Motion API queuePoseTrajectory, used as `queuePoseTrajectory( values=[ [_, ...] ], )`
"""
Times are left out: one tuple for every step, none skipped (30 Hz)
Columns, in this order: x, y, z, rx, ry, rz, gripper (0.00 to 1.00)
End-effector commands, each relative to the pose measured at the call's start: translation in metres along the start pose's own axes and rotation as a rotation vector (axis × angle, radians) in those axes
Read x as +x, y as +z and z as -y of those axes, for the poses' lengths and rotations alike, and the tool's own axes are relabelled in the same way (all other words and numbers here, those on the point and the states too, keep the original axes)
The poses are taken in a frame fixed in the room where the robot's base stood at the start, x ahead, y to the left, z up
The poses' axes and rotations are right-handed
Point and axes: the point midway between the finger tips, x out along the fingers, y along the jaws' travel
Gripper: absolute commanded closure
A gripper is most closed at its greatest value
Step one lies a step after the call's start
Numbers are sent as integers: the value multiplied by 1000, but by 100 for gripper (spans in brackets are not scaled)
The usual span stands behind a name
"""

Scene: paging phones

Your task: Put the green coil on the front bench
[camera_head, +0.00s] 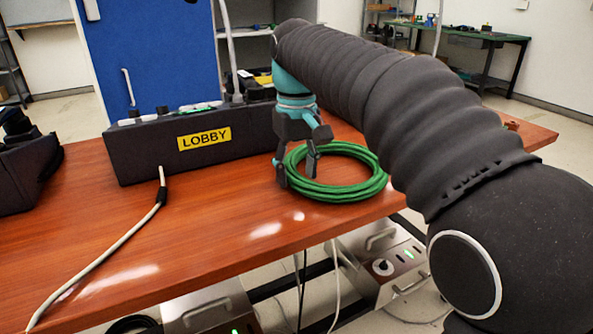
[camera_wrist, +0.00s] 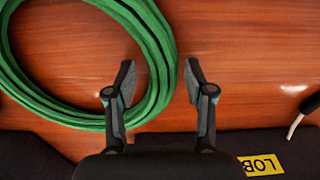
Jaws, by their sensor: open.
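The green coil (camera_head: 345,192) lies flat on a glossy reddish-brown wooden bench (camera_head: 225,215), right of the black LOBBY box. No view labels any bench as the front one. My gripper (camera_head: 297,173) is over the coil's left side, its fingers pointing down. In the wrist view, my gripper (camera_wrist: 160,80) is open, and the right-hand part of the green coil (camera_wrist: 50,107) passes between or just below the fingertips. I cannot tell whether the fingers touch it. Part of the ring is cut off at the top of that view.
A black box with a yellow LOBBY label (camera_head: 204,138) stands close by the coil, with a white cable (camera_head: 110,247) running forward. Another dark device (camera_head: 25,172) is at the left. Metal boxes (camera_head: 380,265) sit below the bench. A green-topped bench (camera_head: 460,35) stands far back right.

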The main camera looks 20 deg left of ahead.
Motion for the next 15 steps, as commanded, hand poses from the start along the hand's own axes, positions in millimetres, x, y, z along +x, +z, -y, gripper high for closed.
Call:
queuePoseTrajectory(
  values=[
    [-7,-1,0,0,0,-3,46],
    [-11,-1,0,0,0,-2,46],
    [-18,-1,0,0,0,-2,46],
    [-23,-1,0,0,0,-4,46],
    [-29,-1,0,0,0,-2,46],
    [-38,-1,0,0,1,-4,46],
    [-44,-1,0,0,0,-3,46],
    [-51,-1,0,0,1,-4,46],
    [-59,-1,0,0,0,-4,46],
    [-65,-1,0,0,0,-3,46],
    [-71,-1,0,0,1,-4,46],
    [-78,-1,0,0,0,-2,46],
    [-83,-1,0,0,0,-3,46],
    [-88,-1,0,0,0,-1,46],
    [-94,-1,0,0,0,-3,46]
  ],
)
